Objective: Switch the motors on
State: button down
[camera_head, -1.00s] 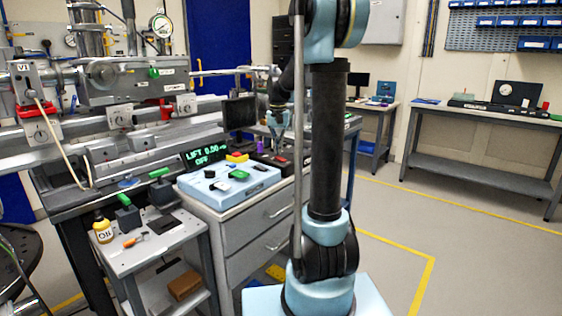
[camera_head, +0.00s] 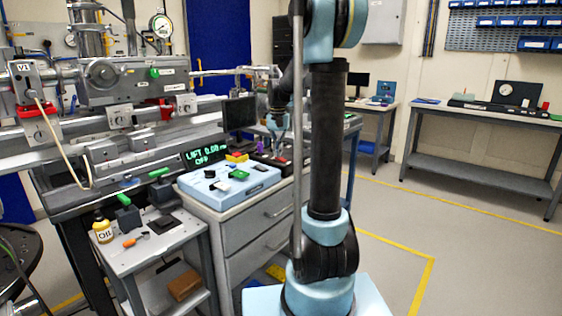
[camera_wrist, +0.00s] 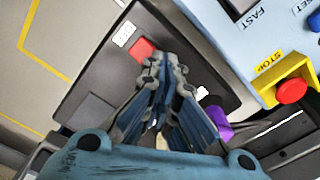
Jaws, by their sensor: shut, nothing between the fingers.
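My gripper (camera_wrist: 165,66) is shut and empty. In the wrist view its fingertips are over a black panel (camera_wrist: 88,75), just beside a red switch (camera_wrist: 141,49) with a small white label (camera_wrist: 124,33). I cannot tell whether they touch the switch. The fingers hide part of the panel. A dark button (camera_wrist: 93,112) sits on the same panel. In the head view my gripper (camera_head: 279,132) is above this panel, right of the light-blue control box (camera_head: 232,187). The green-lit display (camera_head: 203,155) reads LIFT 0.00 and OFF.
A yellow stop housing with a red button (camera_wrist: 291,91) is close to my gripper's right in the wrist view. A purple object (camera_wrist: 216,121) is beside the right finger. A dark monitor (camera_head: 240,113) stands behind the control box. Open floor (camera_head: 400,225) lies at the right.

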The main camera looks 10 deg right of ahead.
jog(key=shift+f, duration=0.45)
dwell(0.3)
jog(key=shift+r, duration=3.5)
jog(key=s+d+f+n+t, duration=0.1)
jog(key=s+f, duration=0.2)
jog(key=s, duration=0.6)
jog(key=s+f+n, duration=0.1)
jog(key=s+f, duration=0.2)
jog(key=s, duration=0.7)
jog(key=s+d+f+n+t, duration=0.1)
jog(key=s+f, duration=0.2)
jog(key=s, duration=0.6)
jog(key=s+f, duration=0.8)
jog(key=shift+s+d+f+n, duration=0.15)
jog(key=shift+s+f+n, duration=0.1)
jog(key=shift+f+n, duration=0.15)
